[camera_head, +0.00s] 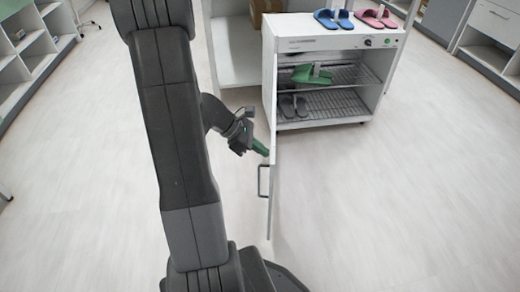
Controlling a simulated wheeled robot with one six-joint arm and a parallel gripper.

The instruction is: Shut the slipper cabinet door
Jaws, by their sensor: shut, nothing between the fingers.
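The white slipper cabinet (335,32) stands at the upper middle right with its front open. Its door (272,185) is swung out toward me and shows almost edge-on, with a grey bar handle (262,181) on its left face. Inside, green slippers (312,74) rest on the upper wire rack and grey slippers (293,106) on the lower one. My gripper (262,150), with green fingers, is shut and empty. It is at the left side of the door, above the handle in the picture. Whether the fingertips touch the door I cannot tell.
Blue slippers (334,19) and pink slippers (376,18) lie on the cabinet top. A white shelf unit with a cardboard box (262,10) stands behind left. Shelves (30,40) line the far left, drawers (492,25) the far right. Floor right of the door is clear.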

